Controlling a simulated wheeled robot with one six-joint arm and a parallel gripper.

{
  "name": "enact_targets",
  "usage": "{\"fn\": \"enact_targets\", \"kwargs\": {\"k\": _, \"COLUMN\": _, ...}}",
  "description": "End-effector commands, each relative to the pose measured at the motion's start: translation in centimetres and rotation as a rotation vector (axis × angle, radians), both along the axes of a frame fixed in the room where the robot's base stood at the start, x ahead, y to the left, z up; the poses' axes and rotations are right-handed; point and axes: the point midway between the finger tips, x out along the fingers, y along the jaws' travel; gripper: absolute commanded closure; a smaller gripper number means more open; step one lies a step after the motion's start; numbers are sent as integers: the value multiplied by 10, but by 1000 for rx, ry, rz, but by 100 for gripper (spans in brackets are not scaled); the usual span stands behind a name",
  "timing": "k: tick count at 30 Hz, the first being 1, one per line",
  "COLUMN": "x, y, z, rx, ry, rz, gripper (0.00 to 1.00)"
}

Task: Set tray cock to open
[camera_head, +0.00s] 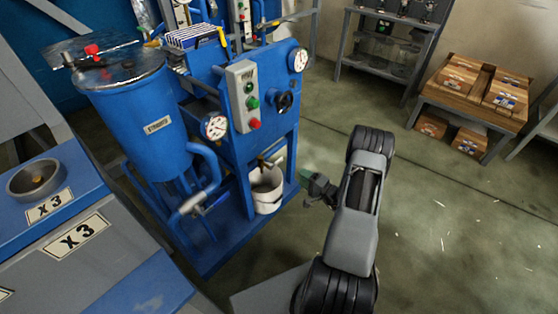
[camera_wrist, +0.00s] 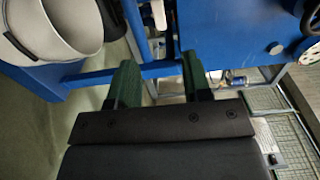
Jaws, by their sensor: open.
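My gripper (camera_head: 306,185) is open and empty. In the head view it hangs just right of the blue machine (camera_head: 272,75), at about the height of the bucket. In the wrist view my gripper (camera_wrist: 160,80) has its two green fingers apart, with a blue frame bar beyond them. A small brass-coloured tap (camera_head: 264,162) sits above the white bucket (camera_head: 267,198). A pale lever (camera_head: 192,203) shows on the pipe at the lower left. I cannot tell which of these is the tray cock, or its setting.
The blue tank (camera_head: 143,125) with a red-handled valve (camera_head: 92,50) on top stands left of the machine. The white bucket shows at upper left in the wrist view (camera_wrist: 62,25). A grey-blue cabinet (camera_head: 120,250) fills the lower left. Floor at right is open, before boxes (camera_head: 458,74).

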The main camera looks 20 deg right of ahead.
Motion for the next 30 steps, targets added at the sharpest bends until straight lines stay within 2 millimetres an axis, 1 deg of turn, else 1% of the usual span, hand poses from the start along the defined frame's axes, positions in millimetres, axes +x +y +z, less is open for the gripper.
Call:
{"fn": "enact_targets", "kwargs": {"k": 5, "x": 22, "y": 10, "z": -3, "rx": -2, "ry": -4, "rz": -6, "gripper": 55}}
{"fn": "enact_targets", "kwargs": {"k": 12, "x": 65, "y": 30, "z": -4, "rx": -2, "ry": -4, "rz": -4, "gripper": 55}}
{"fn": "enact_targets", "kwargs": {"k": 18, "x": 95, "y": 43, "z": -3, "rx": -1, "ry": -3, "rz": -5, "gripper": 55}}
{"fn": "enact_targets", "kwargs": {"k": 24, "x": 113, "y": 51, "z": -2, "rx": 0, "ry": -1, "rz": -5, "gripper": 55}}
{"fn": "enact_targets", "kwargs": {"k": 30, "x": 120, "y": 54, "z": -2, "rx": 1, "ry": -2, "rz": -7, "gripper": 55}}
